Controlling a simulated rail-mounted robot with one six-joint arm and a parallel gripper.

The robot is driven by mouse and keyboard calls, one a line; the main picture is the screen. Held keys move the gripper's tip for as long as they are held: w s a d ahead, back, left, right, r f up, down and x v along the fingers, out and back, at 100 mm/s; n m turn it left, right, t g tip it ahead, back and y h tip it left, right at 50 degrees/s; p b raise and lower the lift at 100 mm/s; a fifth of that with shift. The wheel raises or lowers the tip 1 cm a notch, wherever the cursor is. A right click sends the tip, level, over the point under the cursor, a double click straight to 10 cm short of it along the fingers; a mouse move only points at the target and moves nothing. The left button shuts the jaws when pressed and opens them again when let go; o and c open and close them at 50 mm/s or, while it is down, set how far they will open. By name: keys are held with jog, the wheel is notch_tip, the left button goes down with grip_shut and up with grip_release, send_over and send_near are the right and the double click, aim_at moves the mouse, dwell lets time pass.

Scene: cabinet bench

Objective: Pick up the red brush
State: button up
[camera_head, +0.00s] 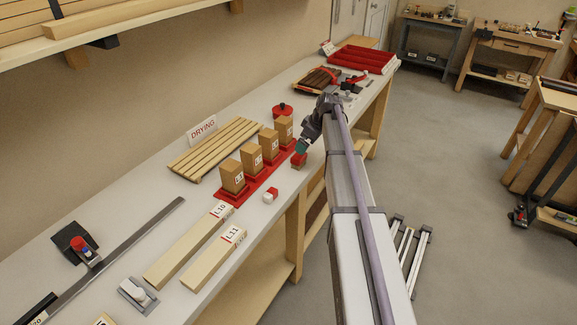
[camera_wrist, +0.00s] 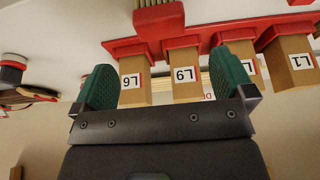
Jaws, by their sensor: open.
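The red brush (camera_head: 298,160) stands on the bench near its front edge, just right of the row of upright wooden blocks. In the wrist view, part of the red brush (camera_wrist: 158,18) shows at the top edge, with tan bristles; the rest is cut off. My gripper (camera_head: 302,148) is close above the brush in the head view. In the wrist view my gripper (camera_wrist: 165,82) has its two green fingers wide apart, with nothing held between them.
Several upright labelled wooden blocks (camera_head: 233,177) stand on red bases left of the brush. A red-and-white item (camera_head: 271,195) lies nearer the front edge. A slatted drying rack (camera_head: 215,148) and a round red container (camera_head: 282,110) are behind. Bare bench lies around the red-and-white item.

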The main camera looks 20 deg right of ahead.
aim_at(299, 155)
jog(key=b+x, duration=0.5)
jog(key=x, duration=0.1)
jog(key=shift+s+d, duration=0.1)
jog(key=b+x, duration=0.5)
jog(key=shift+f, duration=0.15)
jog(key=shift+r, duration=0.25)
jog(key=c, duration=1.1)
